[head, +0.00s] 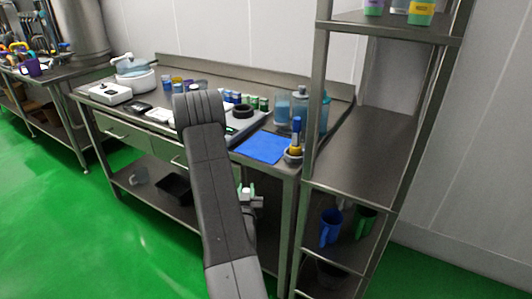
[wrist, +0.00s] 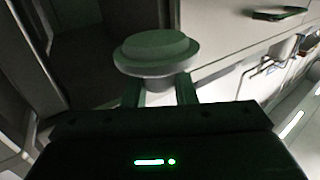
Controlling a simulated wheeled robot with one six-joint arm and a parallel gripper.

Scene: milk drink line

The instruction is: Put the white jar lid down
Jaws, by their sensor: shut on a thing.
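The white jar lid, a round stepped disc, shows large in the wrist view (wrist: 157,52), where it looks grey-green in the dim light. My gripper (wrist: 160,92) is shut on it, with one finger on each side of its narrower lower part. In the head view my gripper (head: 246,193) shows beside my dark arm, in front of the steel bench and below its top. A small pale part of the lid seems to show there, but my arm hides much of that area.
The steel bench (head: 190,68) carries a blue mat (head: 263,147), clear bottles (head: 299,104), a black ring (head: 243,111) and several small jars. A steel rack (head: 365,165) stands close on the right. Its lower shelf holds a blue jug (head: 331,227) and a green jug (head: 364,222).

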